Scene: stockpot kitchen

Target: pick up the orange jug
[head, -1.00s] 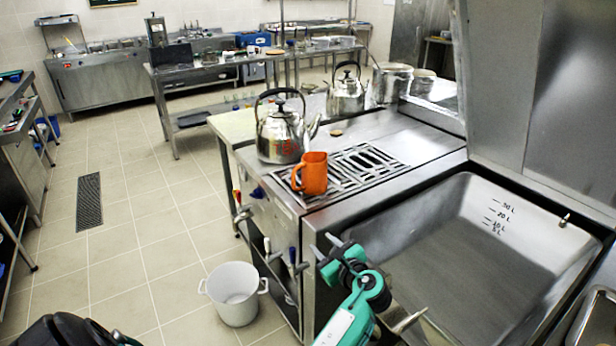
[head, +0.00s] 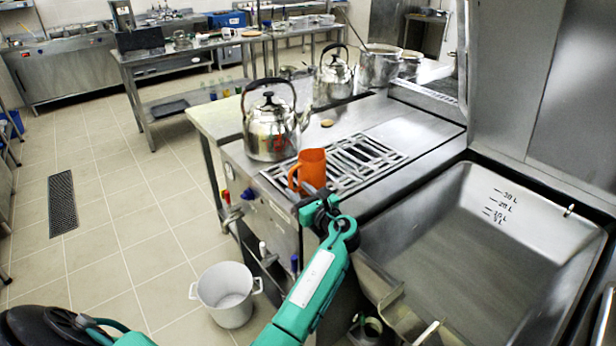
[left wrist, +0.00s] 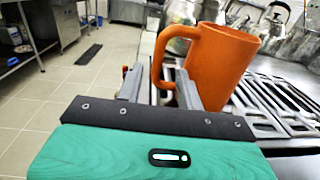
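The orange jug (head: 313,168) stands upright on the grated part of the steel stove top, its handle toward the left. In the left wrist view the jug (left wrist: 222,62) is large and close, to the right of centre. My left gripper (head: 308,192) is at the near side of the jug and hides its lower part in the head view. In the left wrist view the gripper (left wrist: 160,88) is open, with the jug's handle in line with the gap between the fingers. I cannot tell whether they touch it. My right gripper is not in view.
A steel kettle (head: 270,130) stands just behind the jug, and a second kettle (head: 333,78) and a pot (head: 380,68) stand farther back. A deep steel basin (head: 480,250) lies to the right. A white bucket (head: 226,293) stands on the floor.

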